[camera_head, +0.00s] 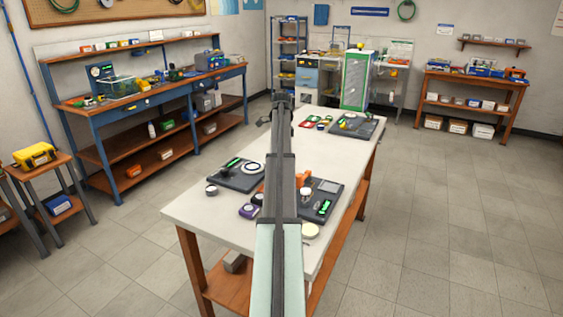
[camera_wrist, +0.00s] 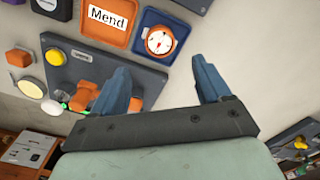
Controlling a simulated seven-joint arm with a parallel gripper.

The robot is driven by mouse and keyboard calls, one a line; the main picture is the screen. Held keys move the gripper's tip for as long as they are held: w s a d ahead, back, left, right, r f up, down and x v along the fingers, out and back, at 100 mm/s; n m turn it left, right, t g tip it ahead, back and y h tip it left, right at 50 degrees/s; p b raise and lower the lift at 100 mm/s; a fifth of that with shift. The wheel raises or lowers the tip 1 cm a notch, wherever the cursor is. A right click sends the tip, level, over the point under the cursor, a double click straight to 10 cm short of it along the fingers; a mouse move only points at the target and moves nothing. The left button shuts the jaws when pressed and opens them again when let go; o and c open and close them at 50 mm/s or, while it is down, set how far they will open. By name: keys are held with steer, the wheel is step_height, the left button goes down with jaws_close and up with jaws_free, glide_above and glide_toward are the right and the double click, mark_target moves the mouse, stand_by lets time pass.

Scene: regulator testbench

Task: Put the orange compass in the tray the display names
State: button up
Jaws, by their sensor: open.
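In the wrist view, the orange compass (camera_wrist: 160,40), with a white dial and red needle, lies at the top centre within a dark blue square tray (camera_wrist: 142,17). Beside it on the left is an orange tray (camera_wrist: 125,41) with a white card reading "Mend". My gripper (camera_wrist: 163,76) is open and empty, its blue-grey fingers apart below the compass in the picture. In the head view, my gripper (camera_head: 281,98) is over the far part of the white table, and my arm hides part of the tabletop. I cannot make out the compass or a readable tray name on a display there.
A dark board (camera_wrist: 75,72) with orange parts lies left of my fingers. In the head view, boards and small items crowd the white table (camera_head: 200,210). Bare tabletop shows right of my fingers in the wrist view.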

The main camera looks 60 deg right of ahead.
step_height(320, 180, up, 3)
steer(key=shift+f, duration=0.1)
stand_by(0.4)
